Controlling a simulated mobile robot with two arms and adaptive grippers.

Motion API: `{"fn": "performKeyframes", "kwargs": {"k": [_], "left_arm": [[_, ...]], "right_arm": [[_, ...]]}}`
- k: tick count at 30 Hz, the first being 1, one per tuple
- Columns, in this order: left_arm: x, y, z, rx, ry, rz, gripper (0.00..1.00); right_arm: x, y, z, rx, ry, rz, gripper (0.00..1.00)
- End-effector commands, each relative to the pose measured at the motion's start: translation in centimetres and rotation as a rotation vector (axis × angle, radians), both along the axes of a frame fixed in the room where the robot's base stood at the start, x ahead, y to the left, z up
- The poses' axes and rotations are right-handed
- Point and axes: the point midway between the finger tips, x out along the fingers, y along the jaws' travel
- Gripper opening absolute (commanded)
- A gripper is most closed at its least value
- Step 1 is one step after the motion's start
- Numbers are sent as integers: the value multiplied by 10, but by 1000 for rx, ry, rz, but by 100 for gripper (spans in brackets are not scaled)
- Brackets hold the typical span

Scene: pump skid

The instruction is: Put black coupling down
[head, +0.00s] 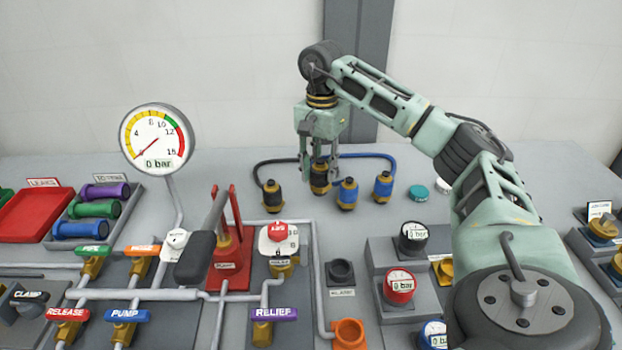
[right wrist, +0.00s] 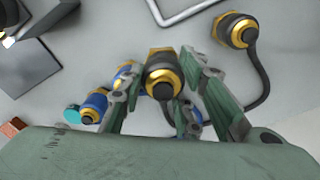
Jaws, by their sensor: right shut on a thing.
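My right gripper (head: 320,181) is shut on a black coupling (head: 319,172) with brass-coloured bands, behind the pump panel. In the right wrist view the held black coupling (right wrist: 162,76) stands between the two fingers. I cannot tell whether its base touches the table. A second black coupling (head: 272,196) stands upright to its left; it also shows in the right wrist view (right wrist: 237,30). A black hose (head: 258,168) runs between the two black couplings, partly hidden behind the gripper. My left gripper is not in view.
Two blue couplings (head: 347,193) (head: 383,187) on a blue hose stand close on the right. A teal cap (head: 418,193) lies beyond them. The pump (head: 232,245), pipes and gauge (head: 157,139) are in front and left. The grey table (head: 335,230) is bare just in front of the couplings.

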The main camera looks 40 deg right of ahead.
Motion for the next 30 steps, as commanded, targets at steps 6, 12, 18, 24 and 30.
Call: {"fn": "performKeyframes", "kwargs": {"k": [6, 12, 18, 24, 30], "left_arm": [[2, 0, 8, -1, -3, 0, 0], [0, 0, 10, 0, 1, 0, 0], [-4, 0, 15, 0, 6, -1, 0], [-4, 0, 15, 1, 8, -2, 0], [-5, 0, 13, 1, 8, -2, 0]], "right_arm": [[33, -2, -18, 1, -1, 0, 0], [38, -4, -30, -1, 2, 0, 0], [37, -4, -58, -2, 3, 0, 0], [38, -3, -63, -1, -2, 0, 0], [37, -3, -66, -1, -1, 0, 0]]}}
